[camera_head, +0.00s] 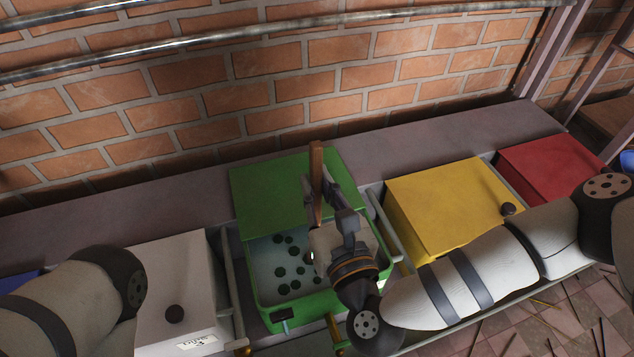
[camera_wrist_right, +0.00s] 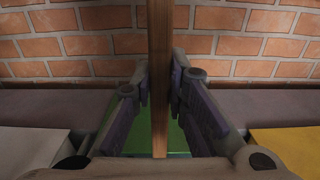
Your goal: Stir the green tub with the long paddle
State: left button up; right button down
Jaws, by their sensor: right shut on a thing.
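The green tub (camera_head: 272,323) stands in the middle of the row in the head view. A green lid covers its back half, and its open front half shows pale contents with several dark green pieces. The long paddle (camera_head: 317,181) is a brown wooden shaft standing roughly upright at the tub; it also shows in the right wrist view (camera_wrist_right: 160,60). My right gripper (camera_head: 318,200) is shut on the shaft, above the tub, with a finger on each side of it (camera_wrist_right: 160,85). The paddle's lower end is hidden. My left arm shows at the lower left, but its gripper is out of view.
A white box (camera_head: 160,265) with a dark knob stands left of the tub. A yellow box (camera_head: 440,195) and a red box (camera_head: 550,160) stand to the right. A brick wall (camera_head: 240,90) with metal pipes rises behind the grey ledge (camera_head: 130,225).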

jog(key=shift+d, duration=0.1)
jog(key=w+d, duration=0.2)
jog(key=d, duration=0.5)
jog(key=s+a+b, duration=0.1)
jog(key=s+a, duration=0.3)
jog(key=a, duration=1)
jog(key=shift+d, duration=0.1)
jog(key=w+d, duration=0.4)
jog(key=d, duration=0.9)
jog(key=shift+d, duration=0.15)
